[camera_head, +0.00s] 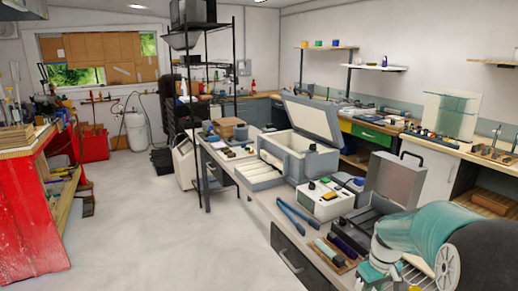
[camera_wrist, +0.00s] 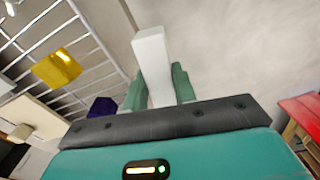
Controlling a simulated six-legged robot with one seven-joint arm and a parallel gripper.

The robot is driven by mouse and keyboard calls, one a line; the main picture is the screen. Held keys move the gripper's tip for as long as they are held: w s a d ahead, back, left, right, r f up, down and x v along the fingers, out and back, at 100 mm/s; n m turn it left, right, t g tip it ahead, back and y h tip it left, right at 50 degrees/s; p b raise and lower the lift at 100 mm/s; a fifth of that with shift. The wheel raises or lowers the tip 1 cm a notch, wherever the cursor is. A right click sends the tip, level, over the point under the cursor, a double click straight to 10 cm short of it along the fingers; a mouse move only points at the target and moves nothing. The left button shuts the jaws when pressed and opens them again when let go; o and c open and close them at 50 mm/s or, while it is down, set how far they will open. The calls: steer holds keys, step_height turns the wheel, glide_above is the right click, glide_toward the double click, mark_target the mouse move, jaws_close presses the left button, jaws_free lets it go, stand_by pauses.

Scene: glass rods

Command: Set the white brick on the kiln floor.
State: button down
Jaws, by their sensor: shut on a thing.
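The white brick (camera_wrist: 152,62) is a long pale block in the wrist view. My gripper (camera_wrist: 158,84) is shut on it, with one green finger on each side. The brick's far end sticks out beyond the fingertips. In the head view, a grey box with a raised lid, which looks like the kiln (camera_head: 322,160), stands on the long bench. Its pale inside shows only partly, and I cannot make out its floor clearly. The kiln is not recognisable in the wrist view. The brick and my fingers cannot be made out in the head view.
A control box (camera_head: 327,200), blue-handled tongs (camera_head: 298,220) and an open grey case (camera_head: 392,180) crowd the bench near the kiln. A black wire rack (camera_head: 207,80) stands behind. A red workbench (camera_head: 30,215) is at left. The floor (camera_head: 150,225) between is clear.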

steer(key=w+a+f+m, duration=0.1)
steer(key=w+a+f, duration=0.3)
steer(key=a+f, duration=0.4)
steer(key=w+a+f+m, duration=0.1)
steer(key=w+a+f, duration=0.3)
steer(key=a+f, duration=0.5)
steer(key=shift+w+a+m, duration=0.15)
steer(key=shift+a+m, duration=0.15)
steer(key=shift+a, duration=0.8)
steer(key=shift+a, duration=0.1)
